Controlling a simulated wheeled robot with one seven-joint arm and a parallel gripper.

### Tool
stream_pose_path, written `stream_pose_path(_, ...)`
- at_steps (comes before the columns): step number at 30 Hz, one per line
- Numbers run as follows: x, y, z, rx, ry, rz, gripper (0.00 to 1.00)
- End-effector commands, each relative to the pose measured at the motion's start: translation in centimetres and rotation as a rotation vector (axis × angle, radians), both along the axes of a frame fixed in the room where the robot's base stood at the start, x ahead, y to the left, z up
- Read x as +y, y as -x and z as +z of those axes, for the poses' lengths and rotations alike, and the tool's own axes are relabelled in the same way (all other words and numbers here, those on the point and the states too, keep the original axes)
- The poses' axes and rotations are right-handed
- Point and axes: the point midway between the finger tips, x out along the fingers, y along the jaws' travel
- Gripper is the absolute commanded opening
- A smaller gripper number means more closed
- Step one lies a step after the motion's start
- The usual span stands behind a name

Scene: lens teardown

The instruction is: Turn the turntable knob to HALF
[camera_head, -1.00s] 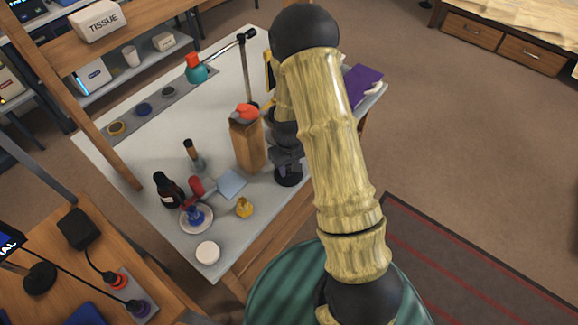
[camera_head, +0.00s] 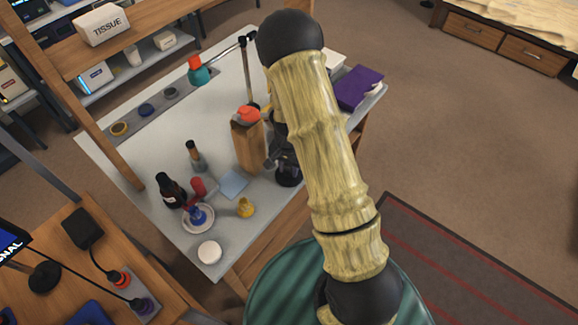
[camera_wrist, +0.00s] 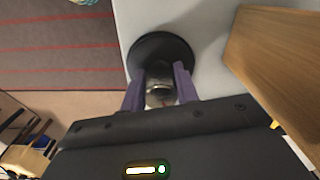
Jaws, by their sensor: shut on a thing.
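The turntable (camera_wrist: 147,50) is a black round disc on the light grey bench, seen close up in the wrist view. Its small metallic knob (camera_wrist: 159,88) sits between the two purple-grey fingers of my gripper (camera_wrist: 160,84). My gripper is shut on this knob, one finger on each side. In the head view the turntable (camera_head: 288,176) stands near the bench's front right edge, and my arm and gripper hide part of it. I cannot read any HALF mark or the knob's setting.
A light blue square (camera_head: 233,184), a yellow piece (camera_head: 245,208), a dark bottle (camera_head: 169,190) and a white round lid (camera_head: 209,252) lie further left. A purple book (camera_head: 358,88) lies behind my arm.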

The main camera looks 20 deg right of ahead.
Motion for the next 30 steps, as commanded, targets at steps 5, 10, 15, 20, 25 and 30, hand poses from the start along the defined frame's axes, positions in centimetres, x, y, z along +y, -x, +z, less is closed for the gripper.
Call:
stream_pose_path(5,0.06,-0.08,0.18,-0.001,0.001,-0.164,0.08)
stream_pose_path(10,0.14,-0.12,0.18,-0.001,0.0,-0.302,0.08)
stream_pose_path(15,0.14,-0.15,0.13,-0.001,0.0,-0.405,0.08)
stream_pose_path(20,0.14,-0.19,0.1,-0.001,0.0,-0.461,0.08)
stream_pose_path(25,0.15,-0.21,0.08,-0.002,-0.001,-0.486,0.08)
stream_pose_path(30,0.15,-0.22,0.07,-0.002,-0.001,-0.489,0.08)
